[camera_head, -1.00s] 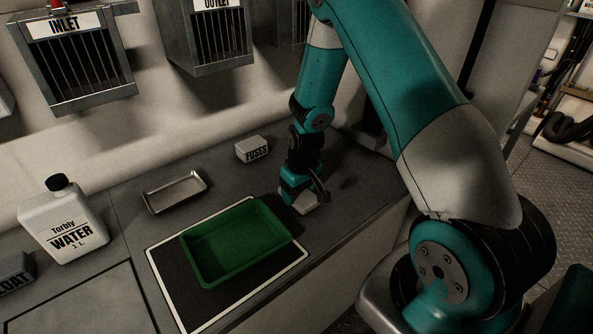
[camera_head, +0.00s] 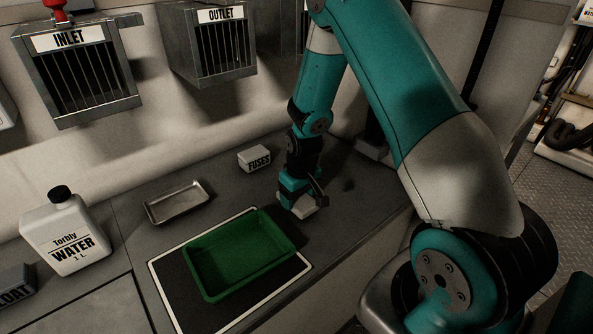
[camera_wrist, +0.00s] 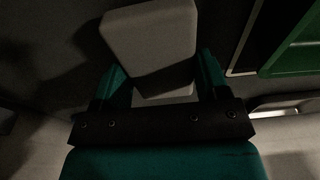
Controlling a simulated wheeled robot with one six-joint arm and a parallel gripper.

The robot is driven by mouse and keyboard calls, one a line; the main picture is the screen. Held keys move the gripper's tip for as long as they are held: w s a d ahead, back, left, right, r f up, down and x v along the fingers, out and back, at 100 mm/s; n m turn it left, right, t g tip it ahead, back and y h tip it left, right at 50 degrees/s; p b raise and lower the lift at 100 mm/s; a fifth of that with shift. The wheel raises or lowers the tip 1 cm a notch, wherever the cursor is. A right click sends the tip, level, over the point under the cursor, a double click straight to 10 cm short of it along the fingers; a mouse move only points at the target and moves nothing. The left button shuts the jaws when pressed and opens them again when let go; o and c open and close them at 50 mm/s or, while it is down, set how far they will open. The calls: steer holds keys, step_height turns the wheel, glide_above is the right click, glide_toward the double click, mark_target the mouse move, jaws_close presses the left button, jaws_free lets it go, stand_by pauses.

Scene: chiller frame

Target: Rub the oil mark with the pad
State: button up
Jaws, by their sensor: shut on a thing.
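My gripper (camera_head: 300,201) is shut on a pale, block-shaped pad (camera_head: 304,210), low at the grey worktop, right of the green tray. In the wrist view the pad (camera_wrist: 150,42) sits between the two teal fingers of my gripper (camera_wrist: 160,78). I cannot tell whether the pad's underside touches the worktop. A small dark patch (camera_head: 347,185), which looks like the oil mark, lies on the worktop to the right of the pad, apart from it. In the wrist view dark shadow lies left of the pad, and I cannot make out the mark there.
A green tray (camera_head: 212,289) stands on a white-outlined dark mat (camera_head: 170,282). A white FUSES box (camera_head: 254,158) stands behind my gripper. A metal dish (camera_head: 177,202) and a WATER jug (camera_head: 64,235) are to the left. The worktop's front edge runs close on the right.

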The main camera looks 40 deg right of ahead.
steer(key=shift+d+r+p, duration=0.25)
steer(key=shift+r+p, duration=0.35)
steer(key=shift+r, duration=0.5)
step_height(320, 180, up, 4)
steer(key=p, duration=0.3)
steer(key=shift+r, duration=0.15)
steer(key=shift+s, duration=0.1)
